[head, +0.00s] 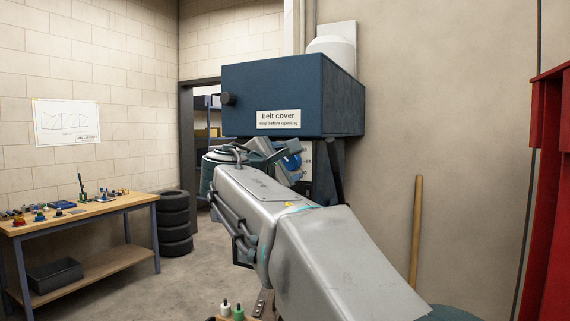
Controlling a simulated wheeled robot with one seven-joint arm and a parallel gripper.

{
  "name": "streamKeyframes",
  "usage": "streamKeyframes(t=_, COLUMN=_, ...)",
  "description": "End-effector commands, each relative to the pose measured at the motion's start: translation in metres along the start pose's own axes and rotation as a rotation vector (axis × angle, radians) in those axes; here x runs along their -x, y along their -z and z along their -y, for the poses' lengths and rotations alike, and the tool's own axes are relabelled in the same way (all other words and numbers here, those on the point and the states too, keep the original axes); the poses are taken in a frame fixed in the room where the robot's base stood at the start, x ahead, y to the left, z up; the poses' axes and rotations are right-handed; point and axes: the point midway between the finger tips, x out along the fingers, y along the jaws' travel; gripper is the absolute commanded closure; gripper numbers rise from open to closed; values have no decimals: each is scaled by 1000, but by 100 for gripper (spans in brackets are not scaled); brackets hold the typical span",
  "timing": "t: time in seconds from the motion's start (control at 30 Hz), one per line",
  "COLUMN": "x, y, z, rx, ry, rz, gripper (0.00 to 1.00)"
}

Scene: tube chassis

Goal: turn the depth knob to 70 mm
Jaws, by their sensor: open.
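My gripper (276,153) is in front of the machine, just below the blue belt cover (240,82). Its jaws are open. A round blue part (292,161), possibly the depth knob, shows beside the fingers, partly hidden by them. I cannot tell whether the fingers touch it. A pale scale or label (307,153) with small marks sits just right of it, mostly covered; its reading is not legible. My arm hides most of the machine's lower part.
A black knob (229,98) sticks out of the belt cover's left side. A workbench (135,201) with small items stands left, beside stacked tyres (174,224). A wooden pole (416,232) leans on the right wall, near a red cabinet (553,190). Floor between bench and machine is clear.

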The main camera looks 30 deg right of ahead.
Motion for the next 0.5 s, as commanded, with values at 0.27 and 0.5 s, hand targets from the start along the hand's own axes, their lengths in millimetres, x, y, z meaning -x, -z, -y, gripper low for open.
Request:
streamKeyframes(t=0.27, x=35, y=1, z=1, rx=-3, ry=-4, rz=-3, gripper=41)
streamKeyframes(t=0.5, x=91, y=1, z=1, rx=-1, ry=-4, rz=-3, gripper=41)
